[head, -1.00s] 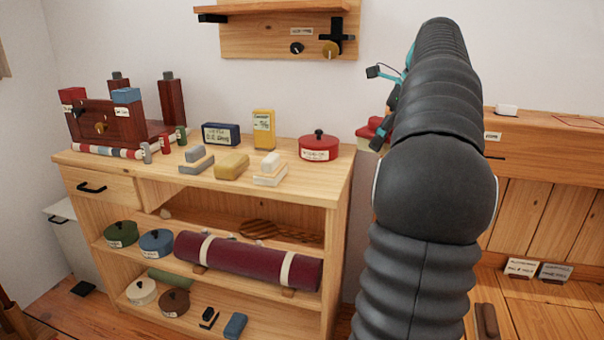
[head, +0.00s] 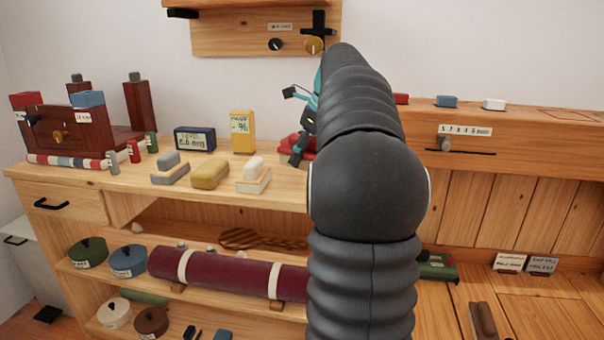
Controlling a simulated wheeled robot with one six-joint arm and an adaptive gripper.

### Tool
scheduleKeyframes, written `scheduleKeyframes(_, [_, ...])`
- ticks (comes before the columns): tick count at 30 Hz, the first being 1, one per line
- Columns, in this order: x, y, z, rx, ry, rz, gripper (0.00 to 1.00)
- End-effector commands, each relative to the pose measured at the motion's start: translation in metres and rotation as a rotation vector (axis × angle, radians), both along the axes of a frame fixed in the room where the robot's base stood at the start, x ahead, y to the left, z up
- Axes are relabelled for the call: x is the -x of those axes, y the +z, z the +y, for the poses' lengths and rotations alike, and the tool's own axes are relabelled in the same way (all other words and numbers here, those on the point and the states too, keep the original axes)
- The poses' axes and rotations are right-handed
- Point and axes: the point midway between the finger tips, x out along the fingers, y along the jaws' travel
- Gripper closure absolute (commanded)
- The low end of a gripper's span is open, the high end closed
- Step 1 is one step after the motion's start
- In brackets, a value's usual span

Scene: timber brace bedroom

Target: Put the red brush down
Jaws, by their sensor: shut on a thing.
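My gripper (head: 299,152) shows only in part, past the left side of my dark arm, over the right end of the wooden bench top (head: 120,174). Red surfaces (head: 284,144) show beside and behind its fingers. I cannot clearly tell the held red brush from the red lidded tin that stands there, since my arm and gripper cover most of both. Whether the brush touches the bench top is hidden. Similar brushes stand to the left: a grey one (head: 170,170), a yellow one (head: 210,175) and a white one (head: 254,175).
A blue level box (head: 194,139) and a yellow box (head: 242,132) stand behind the brushes. A red-brown toolbox (head: 65,128) is at the left. A maroon roll (head: 230,273) lies on the shelf below. Bare bench top shows along the front edge.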

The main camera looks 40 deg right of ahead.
Motion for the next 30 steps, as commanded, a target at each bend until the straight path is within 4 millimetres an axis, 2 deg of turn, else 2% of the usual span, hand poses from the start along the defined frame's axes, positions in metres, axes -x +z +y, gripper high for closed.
scheduleKeyframes(5, [-0.004,-0.007,0.004,0.0,-0.002,0.0,0.72])
scheduleKeyframes(14, [-0.003,-0.042,0.003,0.0,-0.004,0.001,0.72])
scheduleKeyframes(26, [-0.003,-0.047,0.003,0.001,-0.004,0.0,0.72])
scheduleKeyframes(27, [-0.003,-0.046,0.003,0.001,-0.004,0.0,0.29])
scheduleKeyframes(29, [-0.004,-0.046,0.003,0.001,-0.004,0.0,0.14])
scheduleKeyframes(30, [-0.004,-0.046,0.003,0.001,-0.004,0.0,0.14])
